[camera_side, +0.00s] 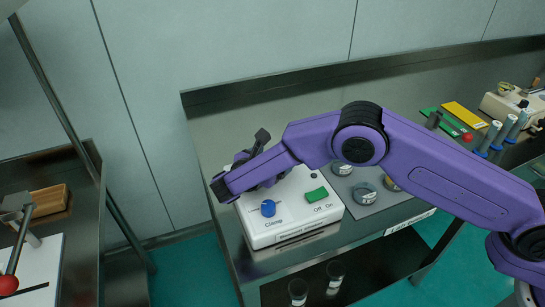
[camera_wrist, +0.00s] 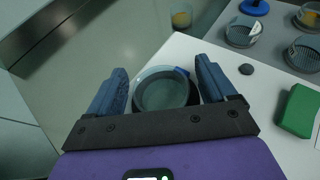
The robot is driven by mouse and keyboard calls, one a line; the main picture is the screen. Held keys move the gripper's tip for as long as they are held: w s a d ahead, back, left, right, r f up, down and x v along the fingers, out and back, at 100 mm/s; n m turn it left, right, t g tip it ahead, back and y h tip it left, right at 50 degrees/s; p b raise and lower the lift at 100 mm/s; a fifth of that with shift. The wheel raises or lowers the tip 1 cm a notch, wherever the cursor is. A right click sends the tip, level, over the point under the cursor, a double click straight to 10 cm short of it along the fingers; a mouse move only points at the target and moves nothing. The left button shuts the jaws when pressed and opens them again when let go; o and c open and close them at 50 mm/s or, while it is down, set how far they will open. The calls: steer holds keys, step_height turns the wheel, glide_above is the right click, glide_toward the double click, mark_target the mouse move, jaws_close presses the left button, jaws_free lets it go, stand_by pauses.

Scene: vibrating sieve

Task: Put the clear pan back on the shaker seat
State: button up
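The clear round pan (camera_wrist: 162,93) shows in the wrist view between the two blue fingers of my gripper (camera_wrist: 160,68). The fingers are spread wide on either side of it, and I cannot tell whether they touch its wall. The white shaker (camera_wrist: 222,130) lies beneath and to the right. A dark curved edge shows under the pan's right side; I cannot tell whether it is the seat or whether the pan rests there. In the side view my gripper (camera_side: 251,160) is over the rear left of the shaker (camera_side: 283,230); my arm hides the pan and seat.
The shaker carries a blue knob (camera_side: 268,208) and a green switch (camera_side: 317,195). Several round sieve pans, one of them here (camera_side: 364,193), stand on a grey mat to the right. Two glasses (camera_side: 298,291) stand below.

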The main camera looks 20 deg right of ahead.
steer(key=shift+r, duration=0.1)
steer(key=shift+s+a+r, duration=0.15)
steer(key=v, duration=1.1)
steer(key=shift+s+a+r, duration=0.15)
steer(key=shift+a, duration=0.05)
steer(key=shift+d, duration=0.1)
steer(key=shift+d+r, duration=0.3)
steer(key=s+d+r+m+g+y, duration=0.3)
steer(key=s+d+m+g+y, duration=0.15)
steer(key=s+d, duration=0.65)
steer(key=s+d+r+m+g+y, duration=0.4)
steer(key=s+d, duration=0.4)
steer(key=d, duration=0.6)
steer(key=s+d+f+m+y, duration=0.1)
steer(key=s+d+m+y, duration=0.1)
steer(key=s+d+m, duration=0.3)
steer(key=s+d, duration=0.4)
steer(key=s, duration=0.2)
steer(key=shift+f, duration=0.2)
